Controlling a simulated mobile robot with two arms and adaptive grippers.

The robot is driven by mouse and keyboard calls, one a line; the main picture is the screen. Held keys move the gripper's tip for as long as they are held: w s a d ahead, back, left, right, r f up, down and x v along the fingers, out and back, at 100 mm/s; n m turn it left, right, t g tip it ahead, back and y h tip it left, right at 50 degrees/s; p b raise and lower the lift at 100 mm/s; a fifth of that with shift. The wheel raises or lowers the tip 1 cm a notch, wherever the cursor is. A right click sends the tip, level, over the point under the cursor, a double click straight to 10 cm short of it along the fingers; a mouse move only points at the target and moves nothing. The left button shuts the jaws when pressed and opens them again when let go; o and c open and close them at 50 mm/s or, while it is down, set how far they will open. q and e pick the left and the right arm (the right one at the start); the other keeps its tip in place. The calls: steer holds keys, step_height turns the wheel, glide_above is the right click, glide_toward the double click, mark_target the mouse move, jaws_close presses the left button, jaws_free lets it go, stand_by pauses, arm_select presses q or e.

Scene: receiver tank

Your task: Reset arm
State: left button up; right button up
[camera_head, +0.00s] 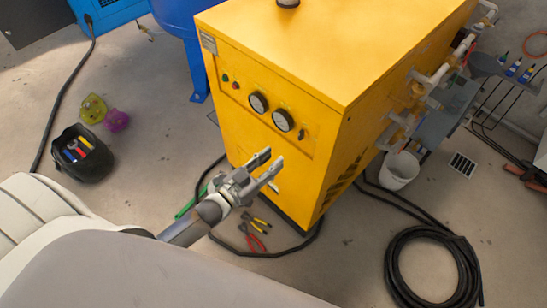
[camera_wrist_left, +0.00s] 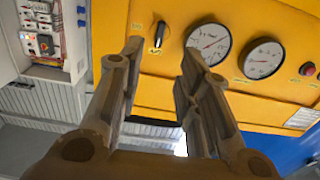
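My left gripper (camera_head: 268,168) is in front of the yellow cabinet (camera_head: 290,45), below its two round gauges (camera_head: 258,103). In the left wrist view the two fingers of my left gripper (camera_wrist_left: 160,65) stand apart with nothing between them, so it is open. That view shows the yellow panel with a black rotary switch (camera_wrist_left: 159,36), two gauges (camera_wrist_left: 208,44) and a red button (camera_wrist_left: 307,68) beyond the fingers. I cannot tell whether the fingers touch the panel. My right gripper does not show in either view.
Pliers (camera_head: 252,240) and a black cable lie on the floor by the cabinet. A black tool bag (camera_head: 84,155) is at left. A white bucket (camera_head: 399,170) and a coiled black hose (camera_head: 433,268) are at right. A blue tank (camera_head: 183,18) stands behind.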

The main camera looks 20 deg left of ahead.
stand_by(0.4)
arm_select(q)
steer(key=s+a+f+n+g+y, duration=0.15)
steer(key=s+f, duration=0.25)
steer(key=f, duration=0.4)
steer(key=s+a+f+g+y, duration=0.1)
steer(key=s+f+g+y, duration=0.2)
steer(key=f, duration=0.5)
steer(key=s+a+f+g, duration=0.1)
steer(key=s+f+g, duration=0.3)
steer(key=f, duration=0.5)
steer(key=s+f+g+y, duration=0.1)
steer(key=s+f+g, duration=0.2)
steer(key=s+f, duration=0.4)
steer(key=s+d+f+g, duration=0.1)
steer(key=s+f+g, duration=0.3)
steer(key=s, duration=1.8)
step_height(320, 180, down, 4)
steer(key=shift+r+y, duration=0.15)
steer(key=shift+y, duration=0.2)
steer(key=shift+d+g, duration=0.1)
steer(key=shift+g, duration=0.15)
